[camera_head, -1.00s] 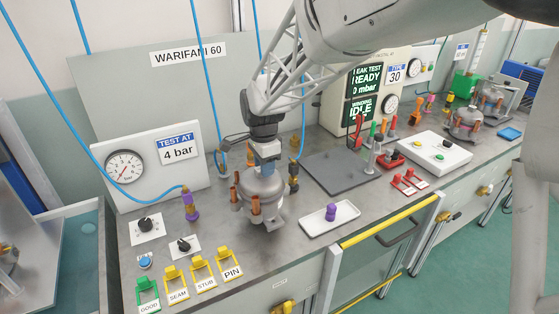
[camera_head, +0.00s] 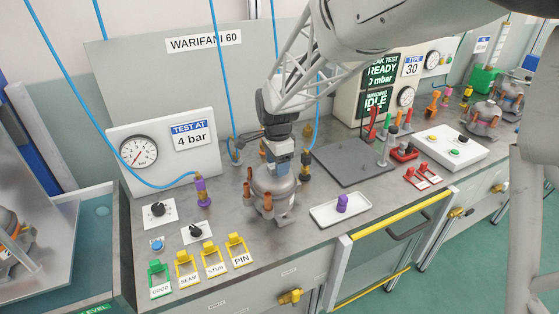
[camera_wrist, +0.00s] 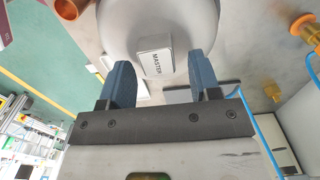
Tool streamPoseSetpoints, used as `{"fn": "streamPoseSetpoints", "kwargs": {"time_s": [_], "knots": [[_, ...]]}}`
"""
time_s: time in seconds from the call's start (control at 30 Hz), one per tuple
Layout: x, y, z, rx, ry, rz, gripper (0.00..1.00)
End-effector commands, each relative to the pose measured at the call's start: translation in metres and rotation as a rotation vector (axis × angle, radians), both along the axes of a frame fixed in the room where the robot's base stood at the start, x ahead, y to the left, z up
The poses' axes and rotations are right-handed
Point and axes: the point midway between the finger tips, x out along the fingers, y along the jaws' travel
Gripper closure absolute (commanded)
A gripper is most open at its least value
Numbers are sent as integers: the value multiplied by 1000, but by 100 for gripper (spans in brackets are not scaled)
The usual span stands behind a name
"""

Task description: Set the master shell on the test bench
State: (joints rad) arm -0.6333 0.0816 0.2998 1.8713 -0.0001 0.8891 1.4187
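The master shell (camera_head: 273,187) is a grey rounded body with copper stubs. It is upright on or just over the test bench (camera_head: 320,242), between the purple-and-brass fitting and the white tray; its underside contact is hard to see. My gripper (camera_head: 279,166) points down at the top of the shell. In the wrist view, the shell's MASTER block (camera_wrist: 156,58) lies between the two blue fingers (camera_wrist: 162,80). A gap shows on each side of the block, so the gripper looks open around it.
A white tray (camera_head: 322,214) with a purple piece stands to the right. Yellow and green tags (camera_head: 187,270) line the front left edge. A purple-and-brass fitting (camera_head: 203,192) with a blue hose stands left. A dark plate (camera_head: 345,174) lies behind right.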

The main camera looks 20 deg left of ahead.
Motion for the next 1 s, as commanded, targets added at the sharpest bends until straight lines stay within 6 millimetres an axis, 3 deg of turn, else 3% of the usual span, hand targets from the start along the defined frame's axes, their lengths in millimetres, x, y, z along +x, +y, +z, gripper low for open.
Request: {"fn": "streamPoseSetpoints", "kwargs": {"time_s": [0.47,0.67,1.0], "knots": [[0,0,11,1,-1,0,43],[1,0,33,2,-2,0,43],[0,0,87,1,-1,0,43]]}}
